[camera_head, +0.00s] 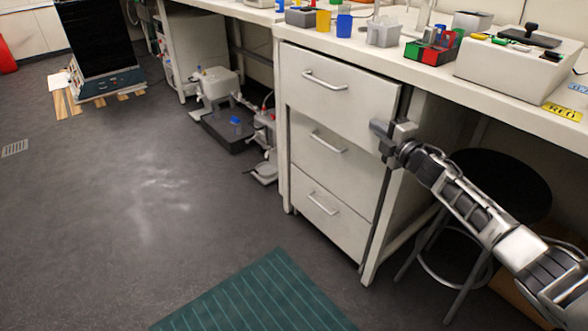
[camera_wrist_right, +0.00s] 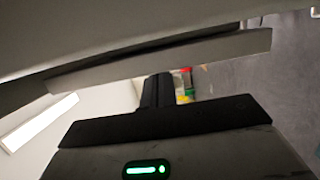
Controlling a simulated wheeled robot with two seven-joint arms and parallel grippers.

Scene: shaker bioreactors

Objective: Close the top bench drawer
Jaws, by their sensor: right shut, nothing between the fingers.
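The top bench drawer (camera_head: 345,105) is the white front with a bar handle (camera_head: 325,80) under the bench top. It seems to stand slightly proud of the drawers below; the exact gap is hard to tell. My right gripper (camera_head: 378,128) is shut and empty at the lower right corner of this front; whether it touches cannot be told. In the right wrist view the dark fingers (camera_wrist_right: 157,90) point toward a pale panel edge (camera_wrist_right: 170,58), probably the drawer front. My left gripper is not in view.
The middle drawer (camera_head: 310,145) and bottom drawer (camera_head: 320,205) look closed. A black stool (camera_head: 500,185) stands under the bench, behind my right arm. Racks and a white device (camera_head: 510,70) stand on the bench top.

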